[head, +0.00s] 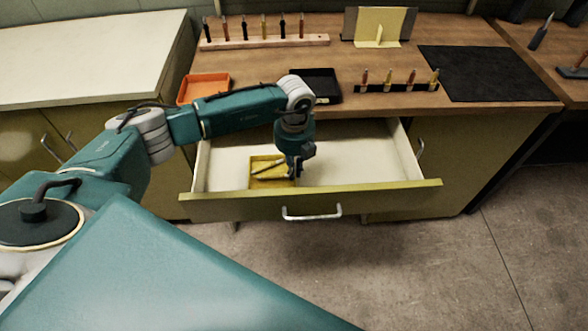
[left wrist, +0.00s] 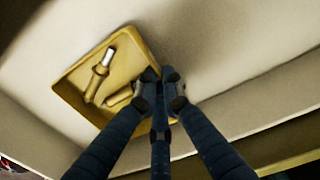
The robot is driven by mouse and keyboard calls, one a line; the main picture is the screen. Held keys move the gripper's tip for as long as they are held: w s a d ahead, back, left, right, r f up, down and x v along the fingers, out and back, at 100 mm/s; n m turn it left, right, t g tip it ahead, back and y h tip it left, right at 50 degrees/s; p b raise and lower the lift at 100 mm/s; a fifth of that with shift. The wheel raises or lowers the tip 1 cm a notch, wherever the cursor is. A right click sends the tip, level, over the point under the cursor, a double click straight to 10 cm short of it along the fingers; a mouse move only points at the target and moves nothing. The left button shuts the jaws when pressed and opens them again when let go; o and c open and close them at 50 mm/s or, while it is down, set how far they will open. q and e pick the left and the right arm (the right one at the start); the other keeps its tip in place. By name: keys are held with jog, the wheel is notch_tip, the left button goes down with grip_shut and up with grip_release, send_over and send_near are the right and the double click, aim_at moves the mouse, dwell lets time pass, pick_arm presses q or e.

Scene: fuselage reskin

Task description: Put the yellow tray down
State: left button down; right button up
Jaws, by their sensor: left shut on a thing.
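The yellow tray (head: 259,181) is inside the open drawer (head: 350,160), towards its left part. My left gripper (head: 293,172) reaches down into the drawer and is shut on the tray's right edge. In the left wrist view, the yellow tray (left wrist: 66,84) holds items with metal and brass-coloured parts. The fingers of my left gripper (left wrist: 160,78) meet at the tray's rim there. I cannot tell whether the tray touches the drawer floor. My right gripper is not in view.
On the wooden bench above the drawer stand an orange tray (head: 203,81), a black tray (head: 325,94), a rack of upright tools (head: 398,88) and a dark mat (head: 485,74). The drawer's right half is empty. Its front panel (head: 240,207) stands out over the floor.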

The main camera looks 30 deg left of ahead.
pick_arm(q)
jog(key=shift+f, duration=0.15)
jog(key=c, duration=1.9)
grip_release()
jog(key=shift+r, duration=0.3)
jog(key=shift+w+r, duration=0.1)
jog(key=shift+r, duration=0.25)
notch_tip(320, 180, up, 11)
jog(key=shift+r+b, duration=0.1)
jog(key=shift+b, duration=0.45)
